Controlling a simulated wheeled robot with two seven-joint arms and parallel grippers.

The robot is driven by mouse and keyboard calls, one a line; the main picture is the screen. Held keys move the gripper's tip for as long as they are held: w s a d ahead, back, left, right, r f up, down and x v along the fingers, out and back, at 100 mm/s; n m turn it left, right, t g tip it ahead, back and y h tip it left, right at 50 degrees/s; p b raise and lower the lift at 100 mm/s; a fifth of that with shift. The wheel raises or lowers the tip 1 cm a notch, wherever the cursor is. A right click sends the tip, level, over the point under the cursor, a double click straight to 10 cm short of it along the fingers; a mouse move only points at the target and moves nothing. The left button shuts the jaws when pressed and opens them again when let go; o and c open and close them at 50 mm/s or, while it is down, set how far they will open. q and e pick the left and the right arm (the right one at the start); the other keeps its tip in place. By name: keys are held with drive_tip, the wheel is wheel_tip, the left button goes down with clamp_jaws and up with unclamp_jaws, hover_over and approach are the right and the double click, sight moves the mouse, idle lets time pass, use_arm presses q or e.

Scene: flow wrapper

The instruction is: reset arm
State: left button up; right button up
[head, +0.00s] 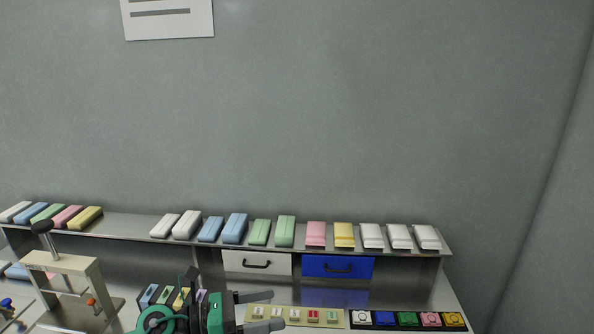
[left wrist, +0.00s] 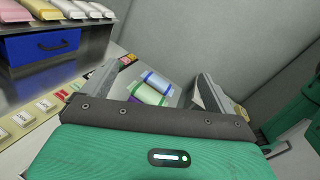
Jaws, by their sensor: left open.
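My left gripper (head: 272,310) comes in at the bottom of the head view, pointing right, with its two grey fingers spread apart. It also shows in the left wrist view (left wrist: 155,85), open and with nothing held. Blue, green and purple packs (left wrist: 152,88) appear beyond the gap between the fingers, apart from them. My right gripper shows in neither view. A green part at the right edge of the left wrist view seems to be an arm link of mine.
A metal shelf (head: 120,226) carries several wrapped coloured packs. Under it are a white drawer (head: 257,263) and a blue drawer (head: 338,267), both shut. Button panels (head: 408,319) lie in front. A beige press-like frame (head: 62,262) stands at left. The wall above is bare except for a sign.

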use_arm(q)
drive_tip(key=w+a+r+n+t+y, duration=0.1)
drive_tip(key=a+n+t+y, duration=0.2)
drive_tip(key=n+t, duration=0.6)
drive_tip(key=a+r+n+t+y, duration=0.2)
drive_tip(key=a+n+t+y, duration=0.3)
drive_tip(key=n, duration=0.9)
drive_tip(key=s+a+f+n+g+y, duration=0.3)
drive_tip(key=s+a+f+n+y, duration=0.15)
drive_tip(key=f+n, duration=0.35)
drive_tip(key=s+a+f+n+g+y, duration=0.2)
drive_tip(key=s+a+f+n+y, duration=0.15)
drive_tip(key=f+n+y, duration=0.4)
drive_tip(key=s+f+n+g+h, duration=0.2)
drive_tip(key=s+f+n+g, duration=0.3)
drive_tip(key=s, duration=0.5)
drive_tip(key=s+f+n+g+h, duration=0.1)
drive_tip(key=s+f+n+g, duration=0.1)
drive_tip(key=s+f+g, duration=0.55)
wheel_tip(320, 180, down, 27)
drive_tip(key=s+t, duration=0.1)
drive_tip(key=s+a+f, duration=0.2)
drive_tip(key=s+f, duration=0.8)
drive_tip(key=f, duration=0.1)
drive_tip(key=s+a+f+g, duration=0.1)
drive_tip(key=s+a+f, duration=0.1)
drive_tip(key=s+f, duration=0.8)
drive_tip(key=shift+f, duration=0.4)
drive_tip(key=shift+d+m, duration=0.1)
drive_tip(key=shift+m, duration=0.15)
